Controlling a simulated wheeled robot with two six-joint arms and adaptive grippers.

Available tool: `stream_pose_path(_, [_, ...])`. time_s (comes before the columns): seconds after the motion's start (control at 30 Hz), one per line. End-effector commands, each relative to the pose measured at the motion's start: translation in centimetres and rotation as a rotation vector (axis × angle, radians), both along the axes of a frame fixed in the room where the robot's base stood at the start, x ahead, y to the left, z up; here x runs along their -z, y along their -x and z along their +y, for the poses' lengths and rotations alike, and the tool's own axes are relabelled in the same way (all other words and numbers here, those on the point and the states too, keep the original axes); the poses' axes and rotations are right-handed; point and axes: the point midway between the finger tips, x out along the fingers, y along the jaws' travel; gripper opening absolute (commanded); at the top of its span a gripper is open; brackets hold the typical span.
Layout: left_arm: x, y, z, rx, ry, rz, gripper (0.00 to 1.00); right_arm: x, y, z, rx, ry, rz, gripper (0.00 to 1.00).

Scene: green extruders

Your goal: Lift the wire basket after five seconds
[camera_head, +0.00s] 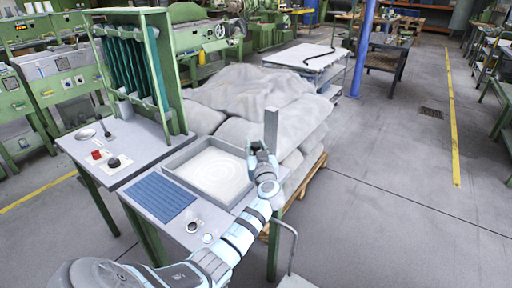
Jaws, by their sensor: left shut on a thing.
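A square grey basin (174,164) is set in the bench, filled with a pale, whitish surface with faint rings. I cannot make out a wire basket; any mesh in the basin is hidden or too faint to tell. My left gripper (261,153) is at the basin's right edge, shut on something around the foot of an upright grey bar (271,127). The gripper hides the exact contact, and I cannot tell whether the bar belongs to the basket. My right gripper is out of view.
A blue ribbed mat (161,200) lies in front of the basin. A red button (96,154) and a black knob (113,162) sit on the left table. A green rack (160,75) stands behind. Stacked grey sacks (235,95) crowd the far side. Open floor lies right.

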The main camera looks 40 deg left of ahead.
Motion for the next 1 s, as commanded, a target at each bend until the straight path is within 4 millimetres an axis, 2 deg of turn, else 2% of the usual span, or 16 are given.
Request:
stream_pose_path(0.17, [-0.2, -0.1, 0.0, 0.002, -0.001, -0.003, 0.0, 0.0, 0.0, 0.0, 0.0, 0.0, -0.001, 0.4])
stream_pose_path(0.27, [-1.2, -0.1, 0.0, 0.0, -0.003, -0.006, 0.0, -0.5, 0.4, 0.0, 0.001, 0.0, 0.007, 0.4])
stream_pose_path(0.37, [-3.5, 0.0, 0.0, -0.001, -0.003, -0.009, 0.0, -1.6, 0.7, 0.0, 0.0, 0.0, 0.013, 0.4])
stream_pose_path(0.5, [-7.4, 0.0, 0.1, -0.002, -0.005, -0.009, 0.0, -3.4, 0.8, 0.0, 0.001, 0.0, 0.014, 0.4])
stream_pose_path(0.6, [-9.6, 0.0, 0.1, -0.002, -0.004, -0.007, 0.0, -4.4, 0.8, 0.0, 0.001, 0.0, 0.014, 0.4])
stream_pose_path(0.7, [-10.8, 0.0, 0.1, -0.002, -0.005, -0.005, 0.0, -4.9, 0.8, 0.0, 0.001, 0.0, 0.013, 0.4])
stream_pose_path(1.0, [-11.2, 0.0, 0.1, -0.001, -0.006, -0.007, 0.0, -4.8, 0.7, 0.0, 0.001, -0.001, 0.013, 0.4])
